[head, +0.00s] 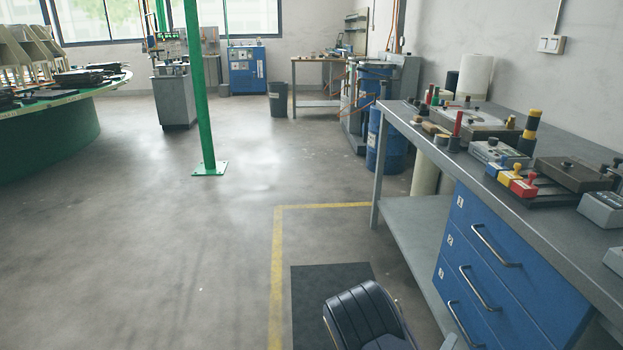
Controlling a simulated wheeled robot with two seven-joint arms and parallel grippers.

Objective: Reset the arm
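A dark, ridged, rounded shape (365,318) comes up from the bottom edge in the head view, right of the middle. No fingertips can be made out, so opening and grip are hidden. My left arm and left gripper do not show.
A grey workbench (400,118) with blue drawers (500,270) runs along the right, tools and boxes on top. A black mat (308,290) lies before it. A green round carousel (50,138) stands left, a green post (203,100) beyond. The middle floor is clear.

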